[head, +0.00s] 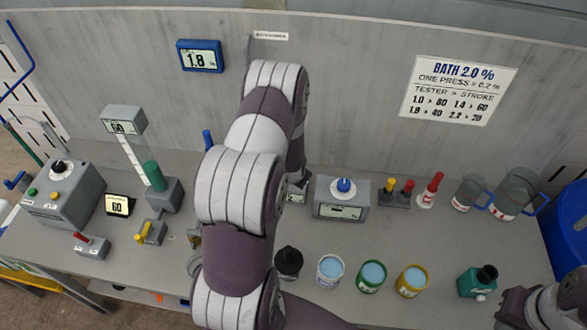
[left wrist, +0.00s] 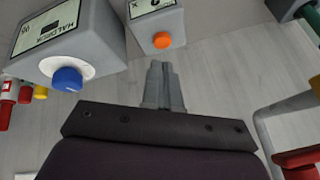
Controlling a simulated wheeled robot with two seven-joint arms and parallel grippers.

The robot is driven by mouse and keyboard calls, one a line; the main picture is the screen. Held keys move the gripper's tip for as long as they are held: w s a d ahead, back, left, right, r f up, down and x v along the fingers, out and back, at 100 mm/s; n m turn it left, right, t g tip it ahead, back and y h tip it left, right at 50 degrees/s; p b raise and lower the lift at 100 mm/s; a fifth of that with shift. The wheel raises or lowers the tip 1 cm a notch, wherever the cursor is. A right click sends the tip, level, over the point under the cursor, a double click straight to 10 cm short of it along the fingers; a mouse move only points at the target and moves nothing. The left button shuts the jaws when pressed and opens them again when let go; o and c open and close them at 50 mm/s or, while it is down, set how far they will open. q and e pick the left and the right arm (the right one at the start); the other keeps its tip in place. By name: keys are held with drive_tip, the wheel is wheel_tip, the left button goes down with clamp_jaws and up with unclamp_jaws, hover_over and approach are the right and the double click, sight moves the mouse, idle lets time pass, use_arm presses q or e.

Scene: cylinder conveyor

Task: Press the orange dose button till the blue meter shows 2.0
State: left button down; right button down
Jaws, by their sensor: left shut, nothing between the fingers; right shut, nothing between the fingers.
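The blue meter (head: 200,57) hangs on the back wall in the head view and reads 1.8. The orange dose button (left wrist: 162,40) is on a grey box (left wrist: 155,20) in the left wrist view. My left gripper (left wrist: 160,68) is shut and empty, its fingertips just short of the button in that picture; I cannot tell if they touch. In the head view my left arm hides the left gripper and the orange button. My right gripper (head: 508,306) is shut and empty at the bottom right, partly cut off by the frame.
A sign (head: 460,88) reads bath 2.0 %, one press = 0.2 %. A grey tester with a blue knob (head: 343,186) stands right of my left arm. Several cups, including a green one (head: 370,276), stand in front. A dark green bottle (head: 478,282) is near my right gripper.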

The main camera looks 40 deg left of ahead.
use_arm(q)
drive_tip(key=w+a+r+m+t+y, duration=0.2)
drive_tip(key=w+a+r, duration=0.1)
drive_tip(key=w, duration=0.1)
drive_tip(key=shift+w+m+t, duration=0.3)
drive_tip(key=shift+w, duration=0.05)
wheel_tip(320, 180, down, 9)
drive_tip(key=b, duration=0.7)
drive_tip(key=shift+r, duration=0.15)
idle(1.5)
drive_tip(key=shift+f+b, duration=0.4)
